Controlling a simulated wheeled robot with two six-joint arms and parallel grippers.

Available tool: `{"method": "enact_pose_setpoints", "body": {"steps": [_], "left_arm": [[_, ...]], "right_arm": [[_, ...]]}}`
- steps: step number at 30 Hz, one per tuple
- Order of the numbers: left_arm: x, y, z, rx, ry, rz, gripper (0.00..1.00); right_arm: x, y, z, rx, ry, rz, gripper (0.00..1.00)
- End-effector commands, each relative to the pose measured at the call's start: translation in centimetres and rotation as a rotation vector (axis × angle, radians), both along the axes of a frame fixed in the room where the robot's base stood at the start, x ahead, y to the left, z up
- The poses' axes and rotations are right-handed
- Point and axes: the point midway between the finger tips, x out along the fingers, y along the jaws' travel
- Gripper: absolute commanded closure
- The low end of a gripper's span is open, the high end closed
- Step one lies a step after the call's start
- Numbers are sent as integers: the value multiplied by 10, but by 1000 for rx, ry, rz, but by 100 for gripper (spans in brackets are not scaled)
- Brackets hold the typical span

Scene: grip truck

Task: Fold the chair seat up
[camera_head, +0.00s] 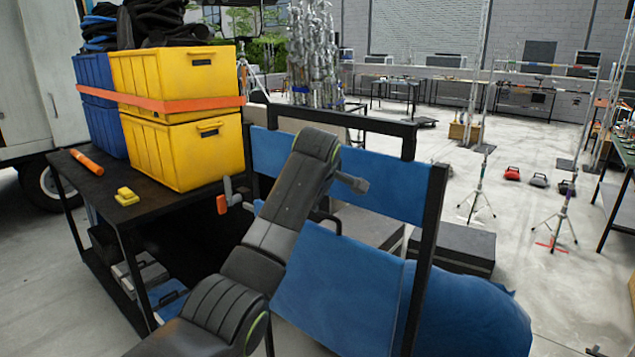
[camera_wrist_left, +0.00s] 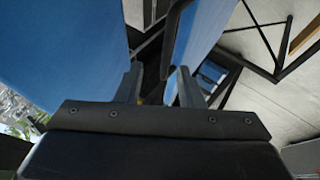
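The folding chair has a black frame and a blue backrest (camera_head: 385,185). Below it, a blue panel that looks like the seat (camera_head: 335,290) hangs tilted, partly hidden by my left arm. Blue fabric panels (camera_wrist_left: 60,45) fill the left and upper middle there. My right gripper is in neither view.
A black cart (camera_head: 125,212) at the left carries yellow crates (camera_head: 180,150), blue crates (camera_head: 95,100), an orange tube (camera_head: 87,162) and a small yellow item (camera_head: 126,196).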

Motion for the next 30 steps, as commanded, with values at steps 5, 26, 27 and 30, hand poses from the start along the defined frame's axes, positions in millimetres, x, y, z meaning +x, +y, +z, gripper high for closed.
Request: {"method": "enact_pose_setpoints", "body": {"steps": [5, 26, 27, 30], "left_arm": [[-24, 1, 25, -1, -5, 0, 66], [-65, 2, 75, 0, -1, 1, 66], [-65, 2, 75, 0, -1, 1, 66], [-64, 5, 70, 1, 4, -2, 66]], "right_arm": [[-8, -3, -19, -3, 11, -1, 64], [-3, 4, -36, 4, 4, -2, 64], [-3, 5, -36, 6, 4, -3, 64], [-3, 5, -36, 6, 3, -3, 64]]}}
